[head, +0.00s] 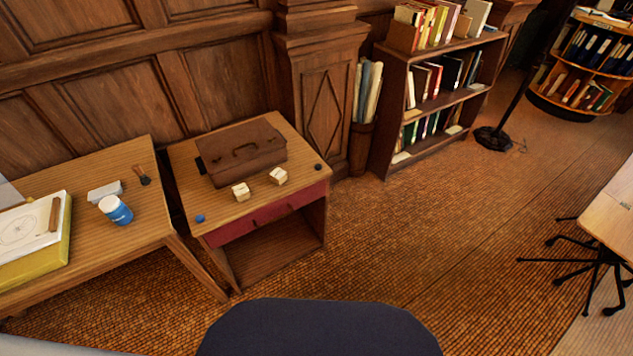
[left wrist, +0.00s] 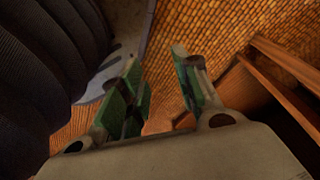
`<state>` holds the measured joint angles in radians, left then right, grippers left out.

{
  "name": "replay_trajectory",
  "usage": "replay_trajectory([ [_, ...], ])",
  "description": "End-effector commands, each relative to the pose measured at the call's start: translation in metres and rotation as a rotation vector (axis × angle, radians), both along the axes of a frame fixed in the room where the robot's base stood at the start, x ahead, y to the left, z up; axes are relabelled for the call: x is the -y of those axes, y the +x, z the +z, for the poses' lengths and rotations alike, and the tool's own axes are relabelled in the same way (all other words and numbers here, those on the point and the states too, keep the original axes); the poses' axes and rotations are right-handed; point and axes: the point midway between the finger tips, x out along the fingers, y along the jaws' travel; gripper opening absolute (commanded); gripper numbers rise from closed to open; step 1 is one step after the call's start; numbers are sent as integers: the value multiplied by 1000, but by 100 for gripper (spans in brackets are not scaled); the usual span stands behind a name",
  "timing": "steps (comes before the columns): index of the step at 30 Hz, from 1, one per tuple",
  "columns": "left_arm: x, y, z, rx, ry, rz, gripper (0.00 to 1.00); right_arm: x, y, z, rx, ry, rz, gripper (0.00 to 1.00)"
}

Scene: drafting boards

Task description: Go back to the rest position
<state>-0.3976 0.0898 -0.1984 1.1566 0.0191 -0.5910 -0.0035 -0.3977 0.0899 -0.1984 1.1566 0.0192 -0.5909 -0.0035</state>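My left gripper (left wrist: 158,85) shows only in the left wrist view. Its two green-padded fingers stand apart with nothing between them, above the woven floor and beside wooden furniture. It touches nothing that I can see. Neither gripper shows in the head view, and my right gripper is in no frame.
A small cabinet (head: 222,228) holds a brown case (head: 242,150), two pale blocks (head: 241,193) (head: 278,176), a blue ball (head: 200,218) and a dark one (head: 318,167). Left, a drafting table (head: 135,235) bears a blue-white jar (head: 116,210).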

Motion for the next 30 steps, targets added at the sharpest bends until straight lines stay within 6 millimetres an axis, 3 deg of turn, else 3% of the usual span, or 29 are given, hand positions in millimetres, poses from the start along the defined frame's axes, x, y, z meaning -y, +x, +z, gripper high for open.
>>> replay_trajectory([
  [30,-39,-118,27,-56,34,-6,32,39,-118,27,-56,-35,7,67],
])
